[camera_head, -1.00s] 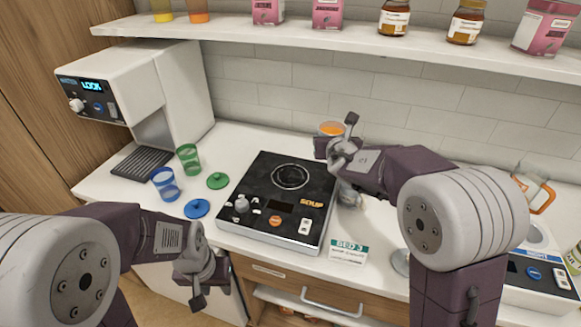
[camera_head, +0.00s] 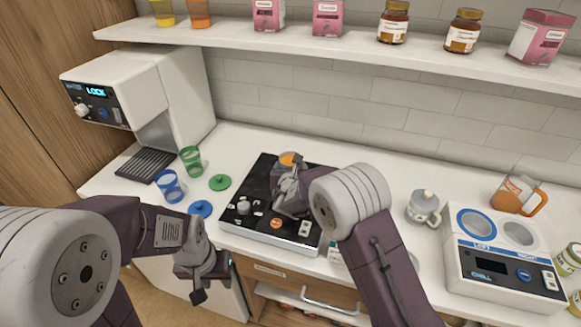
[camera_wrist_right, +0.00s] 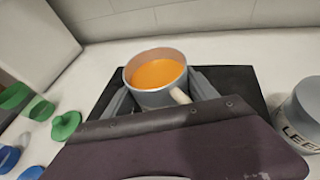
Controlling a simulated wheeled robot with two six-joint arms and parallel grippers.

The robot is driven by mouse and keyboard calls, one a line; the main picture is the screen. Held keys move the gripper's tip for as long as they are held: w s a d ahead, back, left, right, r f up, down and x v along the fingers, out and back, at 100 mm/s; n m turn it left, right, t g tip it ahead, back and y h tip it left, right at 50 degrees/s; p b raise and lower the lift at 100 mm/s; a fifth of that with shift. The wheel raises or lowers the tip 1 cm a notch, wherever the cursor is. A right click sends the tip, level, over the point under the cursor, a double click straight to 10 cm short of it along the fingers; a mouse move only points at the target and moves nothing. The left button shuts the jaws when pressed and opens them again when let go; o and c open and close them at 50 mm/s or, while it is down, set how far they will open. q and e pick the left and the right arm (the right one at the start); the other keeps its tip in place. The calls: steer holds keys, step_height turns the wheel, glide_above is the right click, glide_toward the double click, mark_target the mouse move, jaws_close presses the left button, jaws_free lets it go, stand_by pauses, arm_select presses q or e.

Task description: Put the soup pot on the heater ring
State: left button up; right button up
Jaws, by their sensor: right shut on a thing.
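The soup pot (camera_wrist_right: 157,76) is a grey pot with orange soup and a pale handle. In the head view its soup (camera_head: 287,158) shows just beyond my right gripper (camera_head: 290,178). My right gripper is shut on the pot, one finger on each side in the right wrist view. The pot is upright over the black heater (camera_head: 242,222), which carries the word SOUP. The heater's ring is hidden behind the pot and gripper, so I cannot tell if the pot touches it. My left gripper (camera_head: 204,280) hangs before the counter front, away from the pot; its jaw opening is unclear.
Blue and green cups (camera_head: 191,160) with matching lids (camera_head: 220,182) stand left of the heater, beside a white dispenser (camera_head: 150,90). A shelf (camera_head: 340,40) runs above.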

steer(key=shift+s+r, duration=0.1)
steer(key=o, duration=1.8)
steer(key=shift+c, duration=0.2)
steer(key=shift+s, duration=0.2)
steer(key=b+v, duration=0.1)
steer(key=v, duration=1)
steer(key=shift+s+r, duration=0.2)
steer(key=shift+s, duration=0.1)
